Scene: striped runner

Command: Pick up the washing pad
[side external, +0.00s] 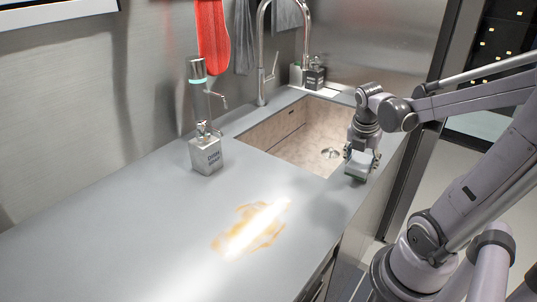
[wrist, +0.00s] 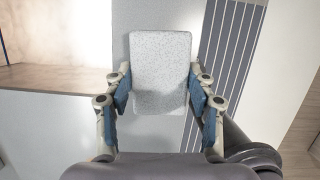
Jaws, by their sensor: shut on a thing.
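The washing pad (wrist: 160,70) is a light grey speckled rounded block in the wrist view. It lies between the two fingers of my gripper (wrist: 160,100), which are shut on its sides with blue finger pads. In the side external view my gripper (side external: 361,162) is at the counter's front edge, to the right of the sink. There the washing pad (side external: 356,176) shows only as a small greenish edge under the fingers. I cannot tell whether it touches the counter.
The sink (side external: 290,140) is open just left of my gripper. A dish soap dispenser (side external: 206,153) stands left of the sink, and a tall faucet (side external: 262,60) behind it. An orange-brown stain (side external: 262,232) marks the counter (side external: 130,230). The striped runner (wrist: 228,50) lies on the floor.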

